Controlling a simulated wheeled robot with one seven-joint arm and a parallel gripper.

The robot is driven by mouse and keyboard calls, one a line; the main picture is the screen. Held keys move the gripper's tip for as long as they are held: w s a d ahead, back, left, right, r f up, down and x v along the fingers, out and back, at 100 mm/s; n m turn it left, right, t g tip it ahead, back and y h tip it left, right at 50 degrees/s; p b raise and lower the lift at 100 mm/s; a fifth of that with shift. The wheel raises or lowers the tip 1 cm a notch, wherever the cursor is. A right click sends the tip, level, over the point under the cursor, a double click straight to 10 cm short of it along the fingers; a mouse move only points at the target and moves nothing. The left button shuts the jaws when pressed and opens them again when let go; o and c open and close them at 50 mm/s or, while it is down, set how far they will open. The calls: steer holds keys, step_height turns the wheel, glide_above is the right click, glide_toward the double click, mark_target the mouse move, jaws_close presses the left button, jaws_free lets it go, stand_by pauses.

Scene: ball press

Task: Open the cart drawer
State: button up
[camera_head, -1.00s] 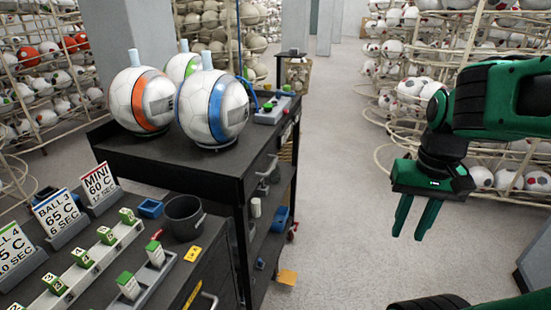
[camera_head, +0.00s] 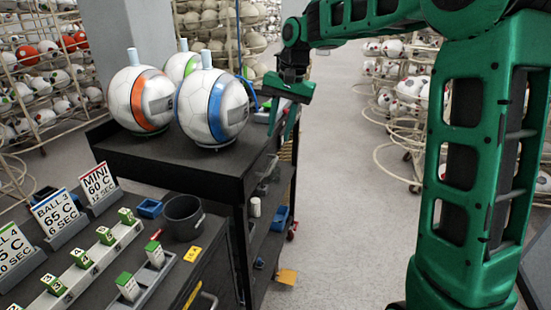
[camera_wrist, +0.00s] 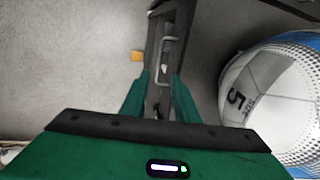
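The black cart (camera_head: 215,170) stands left of centre in the head view. A grey bar handle (camera_head: 268,168) shows on its right side below the top, partly dark and small. In the wrist view a grey handle (camera_wrist: 166,48) lies just beyond my fingertips, on the cart's dark side. My gripper (camera_head: 281,134) is beside the upper right edge of the cart with fingers pointing down. In the wrist view my gripper (camera_wrist: 159,76) is open with nothing between the fingers. The fingers look apart from the handle; the exact distance cannot be told. The drawer looks closed.
Several balls, including one with a blue band (camera_head: 212,108), stand on the cart top close to my gripper. A black bench (camera_head: 215,262) with a grey cup (camera_head: 184,217) is in front. Aisle floor (camera_head: 335,200) right of the cart is clear.

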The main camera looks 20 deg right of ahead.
mark_target(273, 164)
steer(key=f, duration=0.3)
steer(key=a+f, duration=0.1)
steer(key=f, duration=0.2)
steer(key=w+f, duration=0.1)
steer(key=f, duration=0.3)
steer(key=shift+a, duration=0.15)
steer(key=shift+r, duration=0.1)
